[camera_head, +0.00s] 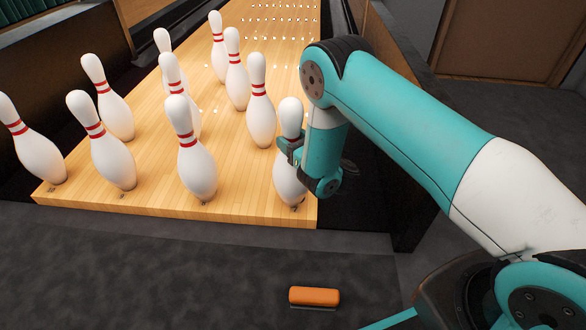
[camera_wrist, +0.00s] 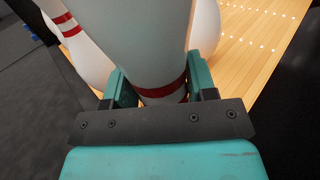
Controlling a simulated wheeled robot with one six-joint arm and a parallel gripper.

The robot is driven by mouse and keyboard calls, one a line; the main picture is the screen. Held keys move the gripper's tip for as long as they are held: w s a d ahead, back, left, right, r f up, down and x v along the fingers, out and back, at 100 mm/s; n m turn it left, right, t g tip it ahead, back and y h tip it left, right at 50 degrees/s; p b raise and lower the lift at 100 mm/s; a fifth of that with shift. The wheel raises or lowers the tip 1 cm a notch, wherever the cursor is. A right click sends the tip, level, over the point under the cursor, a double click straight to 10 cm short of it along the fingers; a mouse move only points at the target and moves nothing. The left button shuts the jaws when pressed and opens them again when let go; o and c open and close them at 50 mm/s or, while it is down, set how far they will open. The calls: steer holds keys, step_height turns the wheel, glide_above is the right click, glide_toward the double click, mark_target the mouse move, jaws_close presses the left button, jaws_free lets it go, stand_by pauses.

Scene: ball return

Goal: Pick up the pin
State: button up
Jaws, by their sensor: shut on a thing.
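A white bowling pin with a red band (camera_head: 290,182) stands at the front right corner of the wooden lane, partly hidden behind my arm. My gripper (camera_head: 294,148) is shut on this pin around its upper part. In the wrist view the pin (camera_wrist: 155,45) fills the middle, with its red band between the two teal fingers of my gripper (camera_wrist: 160,88). The pin looks upright and its base appears at the lane's surface; I cannot tell whether it touches.
Several other white pins stand on the lane (camera_head: 130,197), the closest being a front pin (camera_head: 198,170) to the left. An orange block-like object (camera_head: 314,297) lies on the dark floor in front. A dark side wall (camera_head: 405,140) runs along the lane's right.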

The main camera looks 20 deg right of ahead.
mark_target(297, 123)
steer(key=shift+r, duration=0.2)
steer(key=shift+r, duration=0.15)
jaws_close()
step_height(297, 123, up, 20)
steer(key=p, duration=1.1)
steer(key=shift+f+p, duration=0.2)
steer(key=shift+p, duration=0.15)
steer(key=o, duration=0.7)
jaws_free()
jaws_close()
steer(key=shift+w+d+f, duration=0.2)
steer(key=shift+d+f, duration=0.1)
steer(key=shift+f, duration=2.4)
steer(key=shift+w+d+f, duration=0.2)
steer(key=shift+d+f, duration=0.15)
steer(key=shift+f, duration=2.3)
steer(key=shift+w+d+f, duration=0.2)
steer(key=shift+d+f, duration=0.1)
steer(key=shift+f, duration=2.5)
